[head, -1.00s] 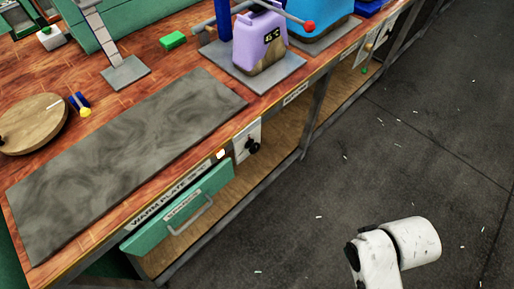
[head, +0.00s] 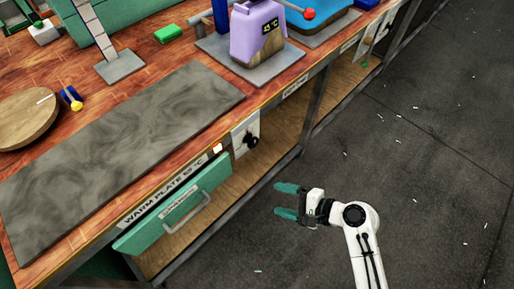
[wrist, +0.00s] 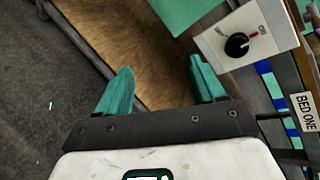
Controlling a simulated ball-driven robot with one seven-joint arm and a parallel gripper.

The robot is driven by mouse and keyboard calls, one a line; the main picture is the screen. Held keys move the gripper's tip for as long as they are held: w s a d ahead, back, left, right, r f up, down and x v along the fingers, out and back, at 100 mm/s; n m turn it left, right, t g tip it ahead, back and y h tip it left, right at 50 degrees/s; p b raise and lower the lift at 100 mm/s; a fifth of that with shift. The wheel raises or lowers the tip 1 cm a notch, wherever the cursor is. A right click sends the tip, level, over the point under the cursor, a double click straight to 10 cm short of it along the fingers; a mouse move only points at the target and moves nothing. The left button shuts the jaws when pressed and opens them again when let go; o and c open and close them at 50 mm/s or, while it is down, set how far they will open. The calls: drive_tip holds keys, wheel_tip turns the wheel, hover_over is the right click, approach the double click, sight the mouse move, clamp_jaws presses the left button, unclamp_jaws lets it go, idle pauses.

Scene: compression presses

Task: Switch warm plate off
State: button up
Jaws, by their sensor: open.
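The warm plate (head: 120,150) is a grey mottled slab on the wooden bench, with a "WARM PLATE 50 °C" label (head: 165,194) on the front edge below it. A pale panel with a black knob (head: 251,141) is on the bench front near the plate's right end. The knob (wrist: 237,45) shows closer in the wrist view, with a red mark at its upper right. A small bright lamp (head: 217,148) sits left of the panel. My gripper (head: 286,200) is open and empty, out in front of the bench, below and right of the knob. Its teal fingers (wrist: 160,72) point toward the bench.
A green drawer (head: 175,208) stands out under the plate's label. A purple press unit (head: 257,38) on a grey base is beyond the plate. A wooden disc (head: 28,118) lies left. A "BED ONE" label (wrist: 304,112) is right in the wrist view.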

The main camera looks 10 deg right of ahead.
sight(255, 145)
drive_tip(key=w+a+m+t, duration=0.1)
drive_tip(key=w+m+t, duration=0.1)
drive_tip(key=w+m, duration=0.2)
drive_tip(key=w+a+r+m+t+b, duration=0.1)
drive_tip(key=w+m+t, duration=0.1)
drive_tip(key=w+m, duration=0.3)
drive_tip(key=w+a+r+m+t, duration=0.1)
drive_tip(key=w+m+t, duration=0.2)
drive_tip(key=w+m, duration=0.2)
drive_tip(key=shift+w+a+b, duration=0.15)
drive_tip(key=shift+w, duration=0.75)
drive_tip(key=shift+w+a+b, duration=0.15)
drive_tip(key=shift+w, duration=0.7)
drive_tip(key=c, duration=1)
